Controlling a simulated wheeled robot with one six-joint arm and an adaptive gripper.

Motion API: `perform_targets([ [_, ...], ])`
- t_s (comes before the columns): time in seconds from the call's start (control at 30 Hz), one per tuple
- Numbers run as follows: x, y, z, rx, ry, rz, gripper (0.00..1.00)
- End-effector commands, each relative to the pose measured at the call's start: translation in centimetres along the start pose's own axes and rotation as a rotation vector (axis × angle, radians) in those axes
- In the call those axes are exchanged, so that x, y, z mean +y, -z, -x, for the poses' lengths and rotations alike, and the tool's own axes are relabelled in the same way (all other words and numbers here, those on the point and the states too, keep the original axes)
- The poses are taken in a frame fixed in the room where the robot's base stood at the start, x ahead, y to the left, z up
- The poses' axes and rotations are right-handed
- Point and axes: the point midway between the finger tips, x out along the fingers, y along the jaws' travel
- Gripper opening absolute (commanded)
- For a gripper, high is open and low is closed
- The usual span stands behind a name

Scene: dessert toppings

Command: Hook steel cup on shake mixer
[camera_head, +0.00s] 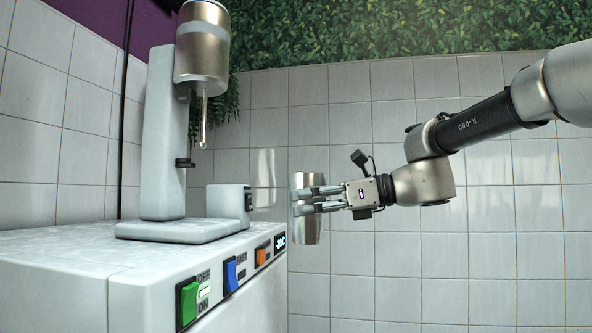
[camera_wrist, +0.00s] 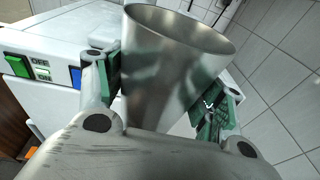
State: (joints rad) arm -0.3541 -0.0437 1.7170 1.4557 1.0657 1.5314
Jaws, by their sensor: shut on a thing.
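The steel cup (camera_head: 308,232) is upright in my gripper (camera_head: 318,200), at the right of the counter's edge and apart from the mixer. In the wrist view the cup (camera_wrist: 168,75) stands between my two green-padded fingers (camera_wrist: 165,95), its open rim up and its inside empty as far as it shows. The shake mixer (camera_head: 158,140) stands on the counter to the left, with a steel motor head (camera_head: 202,45) on top and a thin spindle hanging down. A small dark bracket (camera_head: 184,163) sits low on the mixer's column.
The white counter (camera_head: 75,250) has green (camera_head: 187,303), blue (camera_head: 230,275) and orange (camera_head: 260,256) switches on its front. A grey block (camera_head: 229,203) stands on it between mixer and cup. A tiled wall is behind.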

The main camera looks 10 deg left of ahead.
Motion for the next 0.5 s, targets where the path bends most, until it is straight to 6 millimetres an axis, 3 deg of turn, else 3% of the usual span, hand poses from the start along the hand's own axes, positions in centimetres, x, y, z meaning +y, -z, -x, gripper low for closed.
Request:
perform_targets([
  [0.03,1.6,-1.9,-0.2,-0.004,-0.022,0.012,0.30],
  [0.1,3.2,-3.8,-0.3,-0.003,-0.041,0.013,0.30],
  [0.2,4.7,-5.5,-0.2,-0.002,-0.057,0.011,0.30],
  [0.5,5.6,-6.5,-1.3,-0.001,-0.066,0.006,0.30],
])
